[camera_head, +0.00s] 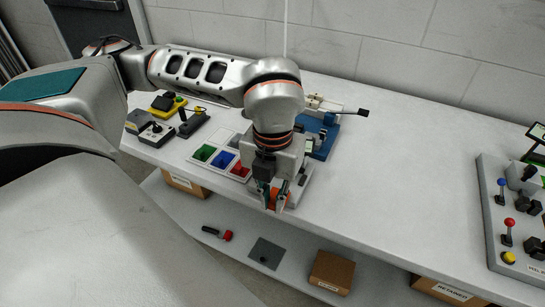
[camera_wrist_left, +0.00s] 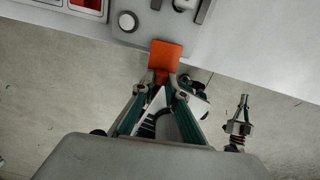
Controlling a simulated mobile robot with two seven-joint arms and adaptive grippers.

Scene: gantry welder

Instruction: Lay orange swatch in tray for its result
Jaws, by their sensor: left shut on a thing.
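My left gripper (camera_head: 273,204) is shut on the orange swatch (camera_head: 280,196), near the front edge of the bench. The swatch also shows in the left wrist view (camera_wrist_left: 166,55), sticking out beyond the fingertips (camera_wrist_left: 164,84). A white tray (camera_head: 213,156) with green, blue and red compartments lies on the bench, left of the gripper in the head view. The red part of the tray (camera_wrist_left: 88,5) shows at the top left of the wrist view. My right gripper is in neither view.
A grey unit with a round white button (camera_wrist_left: 127,21) sits just beyond the swatch; my gripper partly hides it in the head view. A blue fixture (camera_head: 323,135) stands behind. A lever panel (camera_head: 510,225) is at far right, with clear bench between. Boxes (camera_head: 331,271) are on the lower shelf.

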